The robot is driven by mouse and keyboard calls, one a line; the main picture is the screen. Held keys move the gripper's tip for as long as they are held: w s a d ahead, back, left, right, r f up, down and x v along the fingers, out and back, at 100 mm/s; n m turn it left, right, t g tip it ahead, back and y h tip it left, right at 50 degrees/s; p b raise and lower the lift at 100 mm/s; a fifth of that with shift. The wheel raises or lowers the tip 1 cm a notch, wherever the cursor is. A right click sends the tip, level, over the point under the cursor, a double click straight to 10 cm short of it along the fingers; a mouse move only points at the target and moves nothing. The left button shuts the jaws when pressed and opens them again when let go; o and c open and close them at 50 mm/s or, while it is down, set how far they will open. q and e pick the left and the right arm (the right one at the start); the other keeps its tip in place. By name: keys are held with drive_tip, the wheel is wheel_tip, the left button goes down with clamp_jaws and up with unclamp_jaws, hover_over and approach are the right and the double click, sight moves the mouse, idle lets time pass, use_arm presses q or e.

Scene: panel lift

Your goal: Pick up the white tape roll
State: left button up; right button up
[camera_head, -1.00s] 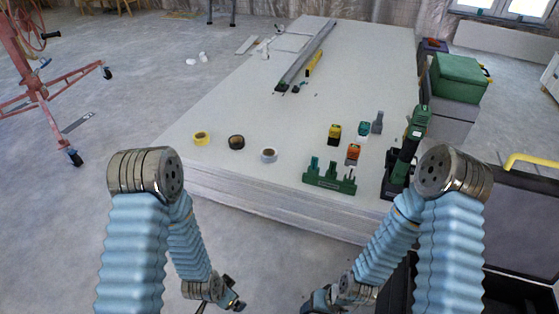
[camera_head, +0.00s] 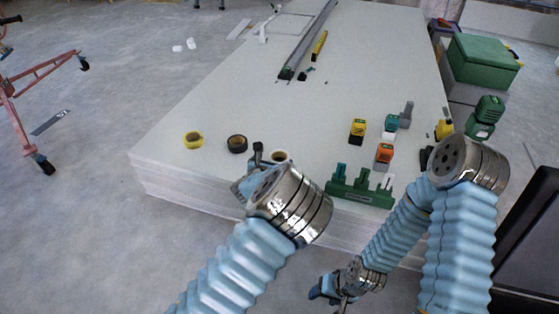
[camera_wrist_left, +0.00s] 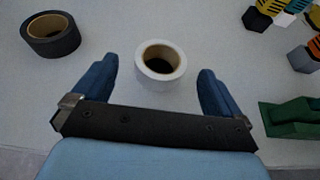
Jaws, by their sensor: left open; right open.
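The white tape roll (camera_wrist_left: 161,66) lies flat on the white panel stack (camera_head: 165,178), close to its front edge. In the head view the roll (camera_head: 283,155) is partly hidden behind my left arm. My left gripper (camera_wrist_left: 160,85) is open, and in the left wrist view the roll shows between and a little beyond its fingertips, apparently untouched. In the head view the left gripper (camera_head: 250,172) is mostly hidden by its own wrist. My right gripper (camera_head: 330,291) hangs low in front of the panel stack, far from the roll, and is open.
A black tape roll (camera_head: 237,144) and a yellow tape roll (camera_head: 194,140) lie left of the white one. A green rack (camera_head: 360,192) stands to its right, with several small coloured blocks behind. A long grey rail (camera_head: 308,40) lies farther back. Panel space behind the rolls is clear.

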sight(281, 154)
use_arm(q)
drive_tip(key=x, duration=0.6)
drive_tip(key=shift+d+f, duration=0.15)
drive_tip(key=shift+f, duration=0.1)
drive_tip(key=c, duration=0.9)
